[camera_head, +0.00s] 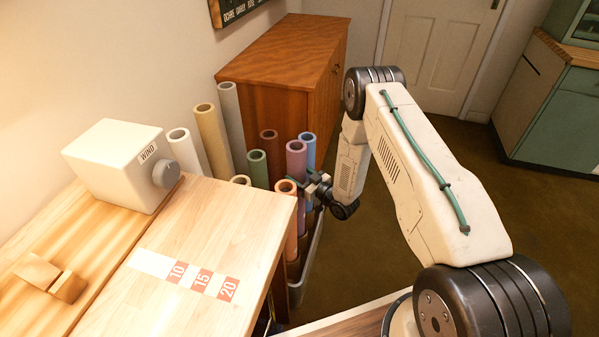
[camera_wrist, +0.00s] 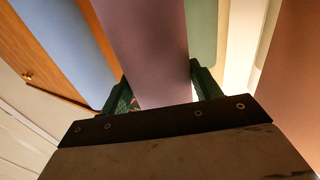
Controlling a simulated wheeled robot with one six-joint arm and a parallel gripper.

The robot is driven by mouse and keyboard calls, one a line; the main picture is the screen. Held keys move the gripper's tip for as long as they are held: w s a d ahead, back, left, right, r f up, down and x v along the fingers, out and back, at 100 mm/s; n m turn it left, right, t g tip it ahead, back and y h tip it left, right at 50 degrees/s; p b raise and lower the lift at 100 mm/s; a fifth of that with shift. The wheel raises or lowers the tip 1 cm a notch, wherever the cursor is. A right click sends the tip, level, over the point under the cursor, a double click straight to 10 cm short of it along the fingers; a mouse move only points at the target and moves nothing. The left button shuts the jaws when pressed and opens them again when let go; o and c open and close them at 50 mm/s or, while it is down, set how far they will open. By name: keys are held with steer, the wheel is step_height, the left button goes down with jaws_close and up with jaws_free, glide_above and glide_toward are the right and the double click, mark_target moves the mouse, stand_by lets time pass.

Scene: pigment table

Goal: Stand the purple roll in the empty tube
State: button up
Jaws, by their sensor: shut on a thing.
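The purple roll (camera_head: 296,160) stands upright among other rolls beyond the table's right edge. My gripper (camera_head: 304,184) is at its right side, below its open top end. In the wrist view the purple roll (camera_wrist: 150,45) runs between the two green fingers of my gripper (camera_wrist: 160,88), which is shut on it. The roll's lower end is hidden behind the orange roll and the gripper, so I cannot tell whether it rests in a tube. I cannot make out which tube is empty.
Close around it are an orange roll (camera_head: 287,215), a blue roll (camera_head: 308,146), a green roll (camera_head: 258,168) and a dark red roll (camera_head: 269,143). A grey bin (camera_head: 308,275) holds them. The wooden table (camera_head: 200,235) is at left, a cabinet (camera_head: 275,60) behind.

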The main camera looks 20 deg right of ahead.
steer(key=shift+f, duration=0.2)
steer(key=o, duration=1.5)
steer(key=shift+f, duration=0.1)
steer(key=v, duration=0.7)
steer(key=shift+s+d, duration=0.25)
steer(key=shift+s, duration=0.1)
